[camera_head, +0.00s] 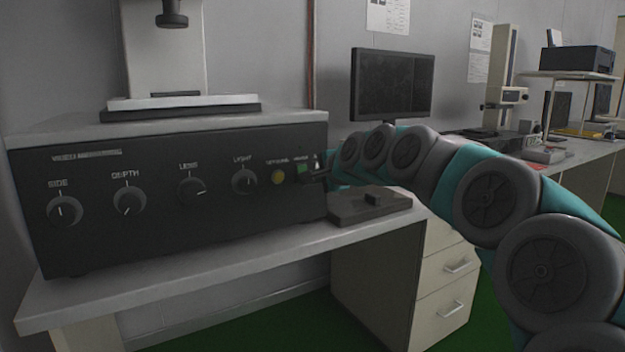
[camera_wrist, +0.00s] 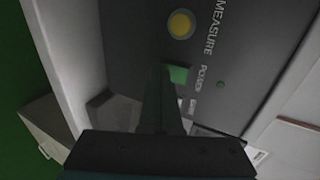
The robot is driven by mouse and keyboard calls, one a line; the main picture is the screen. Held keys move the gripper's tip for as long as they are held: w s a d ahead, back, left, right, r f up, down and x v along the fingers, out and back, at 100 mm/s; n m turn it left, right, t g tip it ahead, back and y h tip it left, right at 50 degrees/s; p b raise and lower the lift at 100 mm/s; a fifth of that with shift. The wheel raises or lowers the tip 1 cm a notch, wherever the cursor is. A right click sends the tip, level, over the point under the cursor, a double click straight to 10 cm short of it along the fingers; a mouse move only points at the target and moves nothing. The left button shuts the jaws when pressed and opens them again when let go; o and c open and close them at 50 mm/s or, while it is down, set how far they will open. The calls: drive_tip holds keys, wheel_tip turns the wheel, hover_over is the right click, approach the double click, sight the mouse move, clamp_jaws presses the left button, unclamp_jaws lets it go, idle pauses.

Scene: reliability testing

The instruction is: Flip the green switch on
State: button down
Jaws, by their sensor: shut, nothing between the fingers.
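The green switch (camera_head: 303,171) is on the right end of the black front panel of the control box (camera_head: 150,206). It also shows in the wrist view (camera_wrist: 178,74), beside the "POWER" label. My gripper (camera_head: 319,175) is at the panel's right end, close to the switch. In the wrist view my gripper (camera_wrist: 163,72) is shut and empty, with its tips over the left part of the switch. I cannot tell whether they touch it. The tips partly hide the switch, and its on or off position cannot be read.
A round yellow button (camera_head: 278,176) sits left of the switch and shows in the wrist view (camera_wrist: 181,24). Several knobs line the panel, including the light knob (camera_head: 244,181). A dark flat device (camera_head: 368,206) lies on the desk below my arm. A monitor (camera_head: 391,84) stands behind.

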drive_tip(key=shift+w+a+t+y+b, duration=0.15)
drive_tip(key=shift+t+y+b, duration=0.2)
drive_tip(key=shift+b, duration=0.35)
wheel_tip(320, 180, up, 2)
drive_tip(key=shift+p, duration=0.65)
drive_tip(key=shift+f, duration=0.15)
